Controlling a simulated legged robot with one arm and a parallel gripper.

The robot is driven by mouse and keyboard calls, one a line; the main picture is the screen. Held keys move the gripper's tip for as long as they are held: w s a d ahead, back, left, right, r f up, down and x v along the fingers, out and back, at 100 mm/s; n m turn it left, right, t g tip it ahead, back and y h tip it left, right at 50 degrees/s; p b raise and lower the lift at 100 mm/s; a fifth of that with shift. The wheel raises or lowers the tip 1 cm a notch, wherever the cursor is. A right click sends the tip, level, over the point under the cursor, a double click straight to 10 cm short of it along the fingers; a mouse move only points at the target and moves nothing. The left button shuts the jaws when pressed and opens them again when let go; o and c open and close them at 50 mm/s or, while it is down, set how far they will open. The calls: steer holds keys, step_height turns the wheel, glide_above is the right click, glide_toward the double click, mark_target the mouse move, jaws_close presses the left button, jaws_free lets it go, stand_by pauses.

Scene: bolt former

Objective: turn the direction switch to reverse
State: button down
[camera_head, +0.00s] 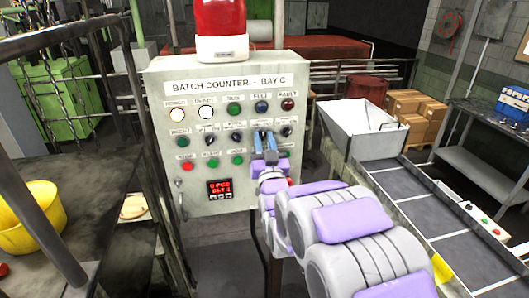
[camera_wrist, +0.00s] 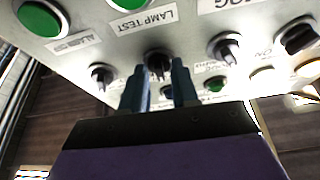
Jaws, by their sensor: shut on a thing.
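The grey control panel (camera_head: 165,100), headed "BATCH COUNTER - BAY C", carries a row of black selector knobs (camera_head: 235,137). My gripper (camera_head: 264,142) reaches the right half of that row, its blue fingers against the panel face. In the wrist view my gripper (camera_wrist: 160,84) has one finger on each side of a black selector knob (camera_wrist: 158,62) and is shut on it. The fingers hide part of this knob. Its label and pointer setting cannot be read, so I cannot confirm that it is the direction switch.
Other knobs stand close by in the wrist view, one to the left (camera_wrist: 102,74) and one to the right (camera_wrist: 224,48). A red beacon (camera_head: 220,25) tops the panel. A grey hopper (camera_head: 365,130) and conveyor (camera_head: 420,200) stand right, a railed table (camera_head: 80,190) left.

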steer(key=m+h+b, duration=0.1)
steer(key=m, duration=0.2)
steer(key=m+h+b, duration=0.2)
steer(key=m, duration=0.2)
steer(key=shift+a+r, duration=0.1)
steer(key=shift+a, duration=0.1)
steer(key=shift+m+h, duration=0.4)
steer(key=c, duration=0.9)
jaws_free()
steer(key=shift+s, duration=0.15)
steer(key=shift+b+v, duration=6.8)
steer(key=shift+v, duration=1.75)
